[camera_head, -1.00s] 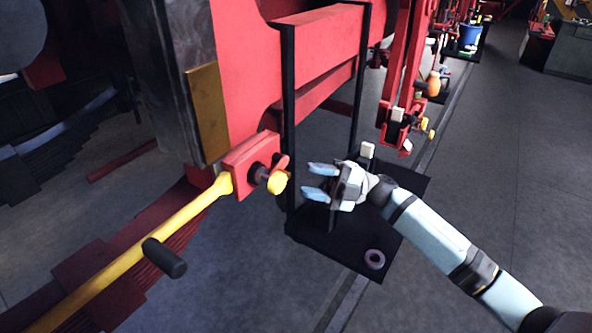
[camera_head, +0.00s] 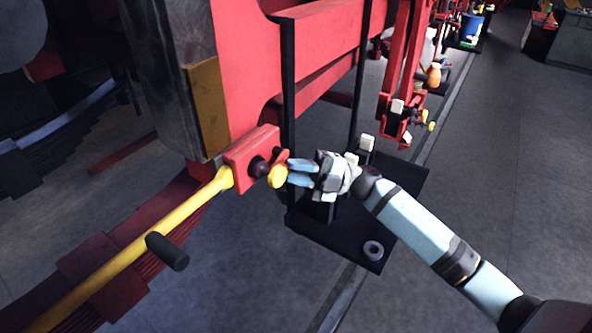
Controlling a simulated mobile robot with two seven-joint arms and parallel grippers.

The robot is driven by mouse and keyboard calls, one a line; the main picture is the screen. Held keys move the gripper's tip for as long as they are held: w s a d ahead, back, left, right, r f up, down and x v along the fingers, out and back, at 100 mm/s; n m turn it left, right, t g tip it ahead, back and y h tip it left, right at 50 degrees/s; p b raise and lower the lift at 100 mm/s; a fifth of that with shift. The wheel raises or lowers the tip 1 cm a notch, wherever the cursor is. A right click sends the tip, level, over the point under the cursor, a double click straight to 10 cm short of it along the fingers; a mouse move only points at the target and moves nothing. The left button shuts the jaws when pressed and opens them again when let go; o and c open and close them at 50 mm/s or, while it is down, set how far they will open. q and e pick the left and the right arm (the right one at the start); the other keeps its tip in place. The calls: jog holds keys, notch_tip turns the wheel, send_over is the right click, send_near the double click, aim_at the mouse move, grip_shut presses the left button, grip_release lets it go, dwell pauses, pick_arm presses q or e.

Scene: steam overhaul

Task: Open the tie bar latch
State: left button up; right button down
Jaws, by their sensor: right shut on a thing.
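The yellow tie bar (camera_head: 190,213) runs from the lower left up to a red block (camera_head: 240,165) on the machine's frame. The latch at this block has a dark pin and a round yellow knob (camera_head: 277,177). My right gripper (camera_head: 289,171) reaches in from the right, its pale blue fingers shut on the latch beside the knob. The fingers hide part of the latch, so the exact grip point is unclear. My left gripper is not in view.
A black stand with a base plate (camera_head: 335,242) and upright posts is below and behind my right gripper. A grey ring (camera_head: 373,250) lies on the plate. A black handle (camera_head: 167,251) sticks out from the tie bar. Open floor (camera_head: 500,200) is at the right.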

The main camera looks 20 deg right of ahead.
jog(key=shift+n, duration=0.3)
jog(key=shift+w+d+f+n+g+h+p, duration=0.1)
jog(key=shift+w+d+n+g+h+p, duration=0.2)
jog(key=shift+n+h, duration=1.05)
jog(key=shift+w+d+f+n+g+h+p, duration=0.15)
jog(key=shift+d+n+h+p, duration=0.25)
jog(key=shift+n+h, duration=0.95)
jog(key=shift+w+d+f+n+g+h+p, duration=0.15)
jog(key=shift+n+h+p, duration=0.35)
jog(key=shift+n+h, duration=0.85)
jog(key=shift+w+r+h, duration=0.1)
jog(key=shift+h, duration=0.15)
jog(key=c, duration=1.1)
grip_release()
jog(key=shift+o, duration=0.2)
